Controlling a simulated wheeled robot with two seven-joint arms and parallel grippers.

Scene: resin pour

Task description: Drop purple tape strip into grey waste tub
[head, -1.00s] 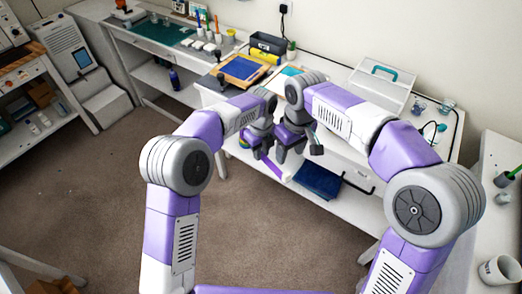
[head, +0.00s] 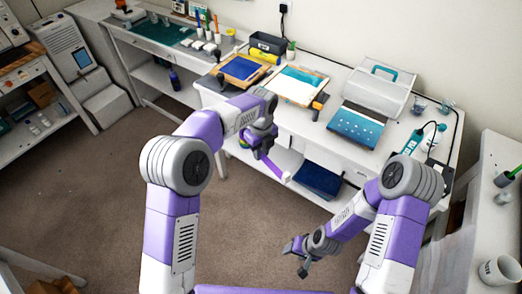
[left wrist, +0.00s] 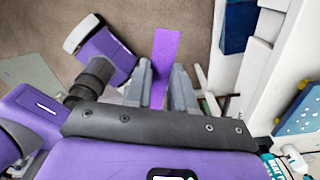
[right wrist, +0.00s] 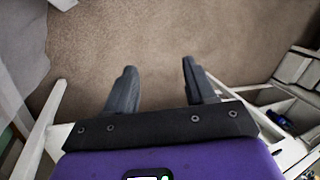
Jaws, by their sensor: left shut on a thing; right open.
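The purple tape strip (head: 270,165) hangs from my left gripper (head: 262,148), in front of the table's near edge and above the floor. In the left wrist view the strip (left wrist: 165,52) stands out beyond the closed fingers (left wrist: 160,78). My right gripper (head: 296,259) is low over the floor, well apart from the strip. In the right wrist view its fingers (right wrist: 159,68) are spread with only carpet between them. I cannot pick out the grey waste tub with certainty; a dark grey box (head: 268,42) stands at the table's back.
On the white table are a blue-covered board (head: 239,68), a teal-and-white screen (head: 297,84), a blue panel (head: 355,128) and a white case (head: 378,92). A dark blue item (head: 317,180) lies on the lower shelf. The carpet (head: 110,190) is open at left.

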